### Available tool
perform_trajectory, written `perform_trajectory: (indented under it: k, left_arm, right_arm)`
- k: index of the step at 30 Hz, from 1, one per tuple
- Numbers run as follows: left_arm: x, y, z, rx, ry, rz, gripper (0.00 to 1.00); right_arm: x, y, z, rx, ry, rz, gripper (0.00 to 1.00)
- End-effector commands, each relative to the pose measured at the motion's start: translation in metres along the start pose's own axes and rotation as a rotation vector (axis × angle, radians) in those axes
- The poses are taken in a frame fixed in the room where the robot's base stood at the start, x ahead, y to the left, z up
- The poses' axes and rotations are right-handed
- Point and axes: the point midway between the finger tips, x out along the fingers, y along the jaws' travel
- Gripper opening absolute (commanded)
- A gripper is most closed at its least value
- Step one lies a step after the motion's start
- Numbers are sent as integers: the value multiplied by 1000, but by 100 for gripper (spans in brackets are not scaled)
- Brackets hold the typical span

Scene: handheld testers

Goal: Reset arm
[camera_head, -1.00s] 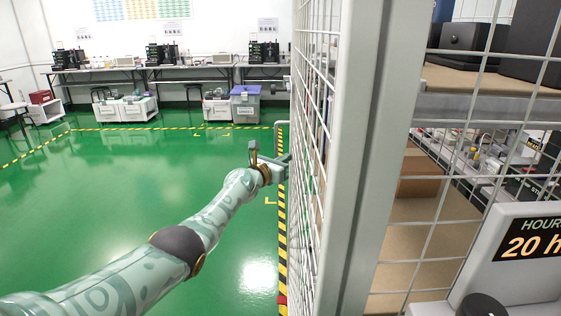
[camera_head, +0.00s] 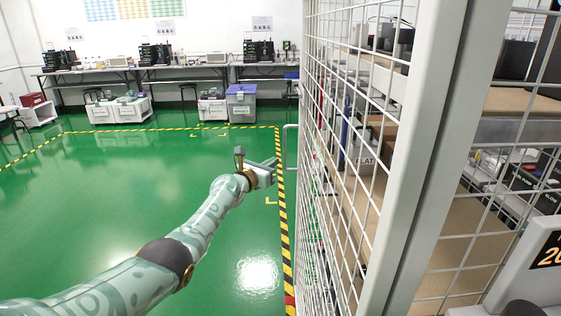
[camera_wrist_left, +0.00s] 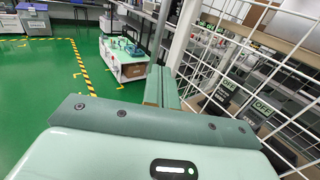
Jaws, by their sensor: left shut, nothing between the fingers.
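My left arm reaches in from the lower left in the head view, stretched over the green floor. My left gripper (camera_head: 272,165) is at its end, close to the left side of the wire mesh cage (camera_head: 330,130). Its fingers are together with nothing between them. The shut fingers also show in the left wrist view (camera_wrist_left: 161,86), pointing away beside the mesh. I cannot tell whether the gripper touches the mesh. My right gripper is not in view.
Yellow-black tape (camera_head: 285,230) marks the floor near the cage. Workbenches (camera_head: 190,70) line the back wall. The green floor (camera_head: 110,200) on the left is open.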

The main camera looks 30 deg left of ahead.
Motion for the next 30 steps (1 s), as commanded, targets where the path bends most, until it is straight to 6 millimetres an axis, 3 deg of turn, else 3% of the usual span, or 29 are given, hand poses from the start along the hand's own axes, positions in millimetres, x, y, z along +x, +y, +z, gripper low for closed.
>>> perform_trajectory:
  k: [3, 9, 19, 22, 23, 26, 28, 30]
  left_arm:
    - [-14, 20, 1, 2, 2, 5, 0]
    - [-32, 43, -1, 2, 3, 4, 0]
    - [-38, 52, -1, 9, 3, 3, 0]
    - [-38, 53, -2, 104, 7, 10, 0]
    - [-38, 54, -4, 179, 19, 15, 0]
    - [-38, 58, -25, 656, 138, 13, 0]
    - [-45, 46, -66, 1079, 270, -64, 0]
    - [-69, 29, -125, 1476, 402, -210, 0]
  right_arm:
    - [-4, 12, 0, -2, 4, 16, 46]
    - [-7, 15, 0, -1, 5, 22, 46]
    - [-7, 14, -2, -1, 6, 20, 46]
    - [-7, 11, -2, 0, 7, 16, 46]
    - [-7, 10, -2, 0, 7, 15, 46]
    - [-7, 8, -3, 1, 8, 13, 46]
    - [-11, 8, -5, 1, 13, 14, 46]
    - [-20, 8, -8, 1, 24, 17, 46]
